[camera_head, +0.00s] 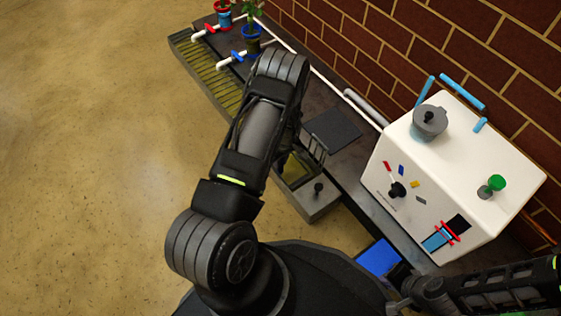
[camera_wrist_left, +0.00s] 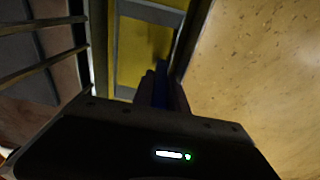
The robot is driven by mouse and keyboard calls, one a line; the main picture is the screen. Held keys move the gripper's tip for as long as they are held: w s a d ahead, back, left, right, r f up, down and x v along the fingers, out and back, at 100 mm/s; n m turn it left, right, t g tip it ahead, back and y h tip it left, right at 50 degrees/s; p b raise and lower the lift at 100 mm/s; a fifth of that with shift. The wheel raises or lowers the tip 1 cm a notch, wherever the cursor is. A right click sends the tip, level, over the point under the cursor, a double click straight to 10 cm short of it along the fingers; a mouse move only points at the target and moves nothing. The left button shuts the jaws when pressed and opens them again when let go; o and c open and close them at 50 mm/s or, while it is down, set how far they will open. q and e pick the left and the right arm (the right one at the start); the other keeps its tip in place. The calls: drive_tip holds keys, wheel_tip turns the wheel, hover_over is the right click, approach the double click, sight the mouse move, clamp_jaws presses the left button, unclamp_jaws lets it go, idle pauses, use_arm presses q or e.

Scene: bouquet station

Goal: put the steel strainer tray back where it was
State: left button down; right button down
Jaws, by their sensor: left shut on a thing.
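My left gripper (camera_wrist_left: 160,88) is shut on a narrow blue part, seen between its fingertips in the left wrist view. Beyond the fingers is a yellow surface with a grey frame (camera_wrist_left: 147,14) around it; I cannot tell for sure whether this frame is the steel strainer tray. In the head view my own left arm hides the left gripper and most of what it holds. A yellow opening (camera_head: 295,167) with a grey edge shows just right of that arm. My right arm comes in at the lower right; its fingers cannot be made out.
A grey block with a black knob (camera_head: 318,188) is beside the opening. A dark wire rack (camera_head: 318,147) stands close by. A white cabinet (camera_head: 400,150) stands at right against the brick wall. Potted plants (camera_head: 251,38) are at the far end. Open floor lies left.

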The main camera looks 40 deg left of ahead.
use_arm(q)
drive_tip(key=shift+f, duration=0.2)
drive_tip(key=c, duration=1.6)
unclamp_jaws()
drive_tip(key=shift+r, duration=0.1)
drive_tip(key=shift+r, duration=0.1)
drive_tip(key=shift+r, duration=0.25)
wheel_tip(320, 180, up, 12)
drive_tip(key=d+p, duration=0.1)
drive_tip(key=p, duration=0.4)
drive_tip(key=shift+s+d+f+p, duration=0.2)
drive_tip(key=shift+d+f+p, duration=0.05)
drive_tip(key=shift+p, duration=0.05)
